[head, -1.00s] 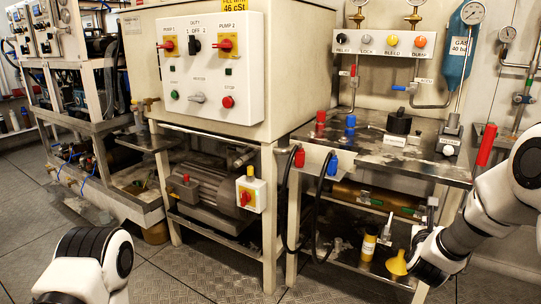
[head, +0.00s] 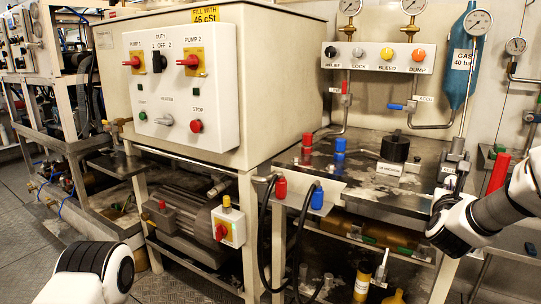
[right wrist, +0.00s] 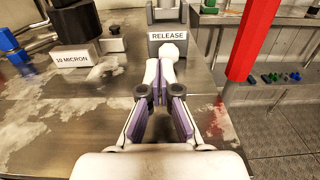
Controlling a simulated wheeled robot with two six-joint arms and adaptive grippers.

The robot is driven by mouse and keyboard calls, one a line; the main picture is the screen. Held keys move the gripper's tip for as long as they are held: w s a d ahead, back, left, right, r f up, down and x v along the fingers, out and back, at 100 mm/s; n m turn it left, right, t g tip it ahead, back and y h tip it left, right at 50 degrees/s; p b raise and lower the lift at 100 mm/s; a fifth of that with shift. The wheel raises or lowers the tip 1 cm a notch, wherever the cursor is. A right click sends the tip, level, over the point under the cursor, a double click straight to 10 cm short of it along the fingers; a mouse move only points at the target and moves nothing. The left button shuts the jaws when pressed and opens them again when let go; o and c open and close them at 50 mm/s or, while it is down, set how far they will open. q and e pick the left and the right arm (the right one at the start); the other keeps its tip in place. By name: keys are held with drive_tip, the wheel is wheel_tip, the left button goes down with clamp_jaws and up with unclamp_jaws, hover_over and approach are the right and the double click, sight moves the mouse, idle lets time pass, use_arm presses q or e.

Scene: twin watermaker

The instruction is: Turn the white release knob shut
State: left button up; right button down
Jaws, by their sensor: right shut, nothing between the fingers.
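The white release knob (right wrist: 174,50) sits on a dark block below a RELEASE label (right wrist: 168,36) in the right wrist view. The release valve (head: 456,158) stands at the right end of the steel bench in the head view. My right gripper (right wrist: 166,72) is shut and empty, with its fingertips just in front of the knob; whether they touch cannot be told. In the head view, the right gripper (head: 441,196) is small, above my right wrist and near the valve, partly hidden. My left gripper is out of view; only part of the left arm shows.
A red upright handle (right wrist: 258,35) stands right of the valve. A 10 MICRON block (right wrist: 75,56) lies to the left on the bench (right wrist: 60,110). A gauge panel (head: 378,57) is on the wall behind.

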drive_tip(key=shift+w+d, duration=0.1)
drive_tip(key=shift+w, duration=0.15)
drive_tip(key=shift+w+d+r+p, duration=0.15)
drive_tip(key=shift+w+p, duration=0.05)
drive_tip(key=shift+p, duration=0.2)
drive_tip(key=shift+r+p+x, duration=0.25)
drive_tip(key=shift+p+x, duration=0.65)
drive_tip(key=shift+x, duration=0.2)
drive_tip(key=shift+w+d+f, duration=0.2)
drive_tip(key=shift+w+d, duration=0.15)
drive_tip(key=shift+w, duration=0.2)
drive_tip(key=shift+w+d+f, duration=0.2)
drive_tip(key=shift+w+d, duration=0.15)
drive_tip(key=shift+w, duration=0.15)
drive_tip(key=shift+w+d, duration=0.15)
drive_tip(key=shift+w, duration=0.15)
drive_tip(key=shift+r, duration=0.6)
drive_tip(key=shift+d, duration=0.1)
